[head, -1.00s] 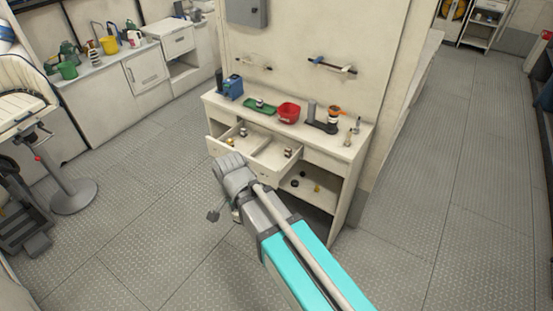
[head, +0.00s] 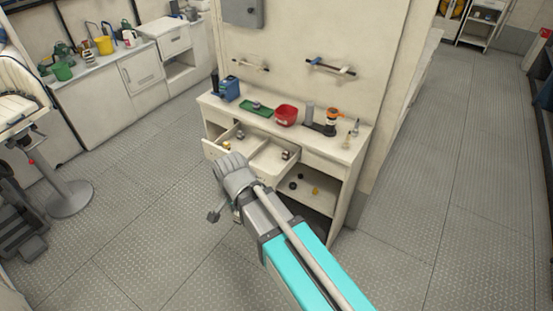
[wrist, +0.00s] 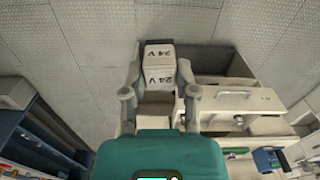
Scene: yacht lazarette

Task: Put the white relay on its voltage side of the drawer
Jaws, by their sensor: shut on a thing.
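The white relay (wrist: 159,68) is a white block with "24 V" printed twice on it in black. In the wrist view my gripper (wrist: 160,82) is shut on it, one finger on each side, with grey floor behind. The open drawer (head: 262,161) in the white bench has a divider and two compartments. A few small parts lie in the left compartment and one in the right. In the head view my wrist hides part of the drawer front, and I cannot make out the relay or any voltage marks on the drawer. The drawer front (wrist: 238,97) shows at the right in the wrist view.
The bench top (head: 300,125) holds a blue device (head: 230,88), a green tray (head: 256,108), a red bin (head: 287,115) and other small items. An open shelf (head: 325,200) with small parts is below. The floor around the bench is mostly clear.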

